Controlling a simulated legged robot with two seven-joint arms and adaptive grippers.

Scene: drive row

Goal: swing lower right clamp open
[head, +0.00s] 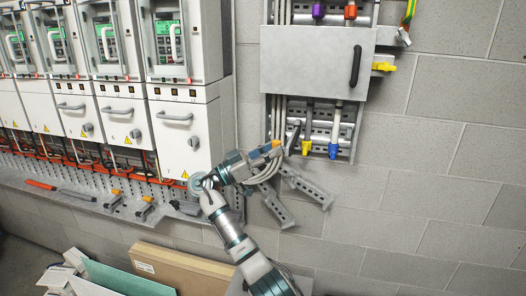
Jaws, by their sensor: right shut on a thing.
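My right gripper (286,145) is at the lower left corner of the open cable panel (347,115). It is shut on a small part there, seemingly a clamp, mostly hidden by the gripper; its swing position cannot be told. An orange piece (276,145) shows at the gripper. A yellow cable end (307,147) and a blue cable end (333,152) are just right of the gripper. A yellow lever (384,66) sticks out at the right edge of the grey cover (315,60). My left gripper is not in view.
Grey perforated brackets (305,187) hang below the panel, close to my right wrist. White drive cabinets (185,130) stand at the left, above a ledge (75,196) with tools. A cardboard box (180,268) lies below. The block wall (440,150) at the right is clear.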

